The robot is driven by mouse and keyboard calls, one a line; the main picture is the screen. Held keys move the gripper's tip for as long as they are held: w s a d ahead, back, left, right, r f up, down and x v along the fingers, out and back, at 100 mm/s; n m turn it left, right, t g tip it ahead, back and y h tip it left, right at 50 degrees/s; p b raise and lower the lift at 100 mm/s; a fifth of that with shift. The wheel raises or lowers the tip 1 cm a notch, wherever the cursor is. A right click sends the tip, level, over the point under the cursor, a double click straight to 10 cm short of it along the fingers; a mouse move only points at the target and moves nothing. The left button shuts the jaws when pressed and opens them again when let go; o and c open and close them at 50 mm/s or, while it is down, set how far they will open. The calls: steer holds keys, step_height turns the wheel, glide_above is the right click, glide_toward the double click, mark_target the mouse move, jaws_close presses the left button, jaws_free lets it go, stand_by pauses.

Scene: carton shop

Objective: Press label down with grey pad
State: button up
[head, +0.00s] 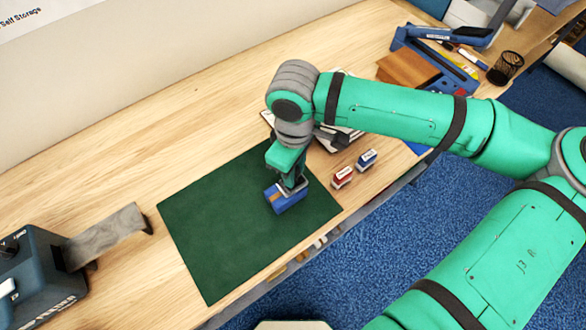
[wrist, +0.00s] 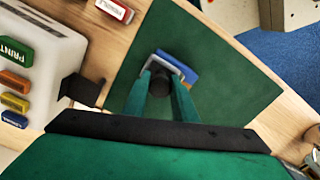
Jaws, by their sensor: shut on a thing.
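A small blue carton (head: 289,205) lies on the dark green mat (head: 215,225); its blue side also shows in the wrist view (wrist: 182,62). My gripper (head: 290,182) points down over the carton. In the wrist view its fingers (wrist: 161,84) are shut on the dark round knob of the grey pad (wrist: 149,66). The pad is over the carton's top and looks to be against it, though I cannot see the contact itself. The label cannot be made out; the pad and fingers cover most of the carton's top.
A red-and-white block (head: 343,177) and a blue-and-white block (head: 366,159) stand right of the mat. A dark machine with a grey strip (head: 105,235) is at lower left. A white machine with coloured buttons (wrist: 45,60) shows in the wrist view. The mat's left part is clear.

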steer(key=shift+s+a, duration=0.45)
steer(key=shift+a, duration=0.15)
steer(key=shift+s+a, duration=0.1)
steer(key=shift+s+a+r, duration=0.1)
steer(key=shift+s+a, duration=0.25)
steer(key=shift+a, duration=0.15)
stand_by(0.6)
step_height(320, 180, up, 7)
stand_by(0.9)
